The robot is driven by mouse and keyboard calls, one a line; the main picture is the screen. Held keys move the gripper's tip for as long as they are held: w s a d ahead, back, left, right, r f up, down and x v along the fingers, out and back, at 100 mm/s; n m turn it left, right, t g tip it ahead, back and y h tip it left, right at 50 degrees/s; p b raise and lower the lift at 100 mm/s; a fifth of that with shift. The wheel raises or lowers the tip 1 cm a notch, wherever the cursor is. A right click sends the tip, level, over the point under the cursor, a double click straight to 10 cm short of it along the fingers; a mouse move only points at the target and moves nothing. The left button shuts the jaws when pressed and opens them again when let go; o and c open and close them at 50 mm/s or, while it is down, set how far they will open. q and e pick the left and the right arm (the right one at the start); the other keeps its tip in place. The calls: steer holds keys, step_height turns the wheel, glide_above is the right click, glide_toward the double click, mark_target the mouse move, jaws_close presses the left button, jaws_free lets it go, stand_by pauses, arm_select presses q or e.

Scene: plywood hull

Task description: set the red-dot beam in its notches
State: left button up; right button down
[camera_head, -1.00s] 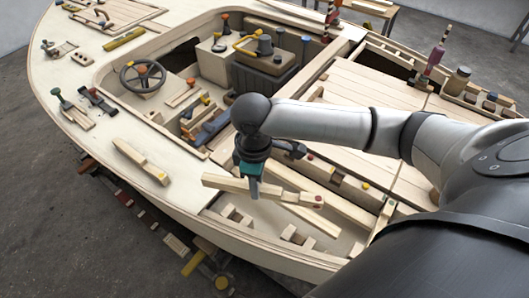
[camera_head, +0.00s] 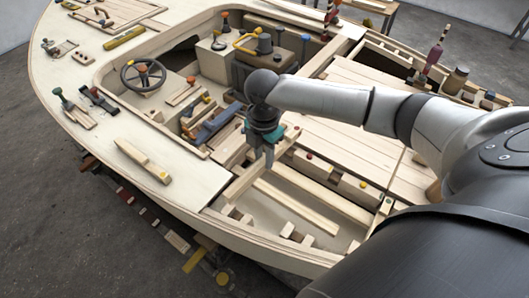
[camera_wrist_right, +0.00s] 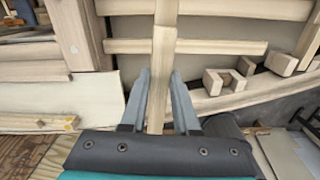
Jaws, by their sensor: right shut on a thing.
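My right gripper (camera_head: 268,160) is shut on a light wooden beam (camera_head: 243,182) above the open cockpit at the near side of the hull. The beam runs from lower left to upper right in the head view. In the right wrist view the beam (camera_wrist_right: 163,50) stands between the fingers (camera_wrist_right: 158,105) and runs away to the top edge. Its red dot does not show now. Small paired blocks with gaps sit along the near hull side (camera_head: 296,234); such blocks also show in the right wrist view (camera_wrist_right: 225,80). My left gripper is not in view.
A beam with a yellow dot (camera_head: 140,160) lies on the side deck. A steering wheel (camera_head: 143,76) and loose tools stand farther forward. Long pale strips cross the hull below the gripper.

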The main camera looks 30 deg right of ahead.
steer(key=shift+w+d+n, duration=0.2)
steer(key=shift+d+n, duration=0.05)
steer(key=shift+n, duration=0.25)
steer(key=shift+f, duration=0.1)
step_height(320, 180, down, 6)
steer(key=b, duration=0.7)
steer(key=shift+r, duration=0.2)
steer(key=shift+f, duration=1.45)
steer(key=shift+p, duration=0.9)
steer(key=shift+f, duration=0.6)
steer(key=c, duration=0.6)
jaws_free()
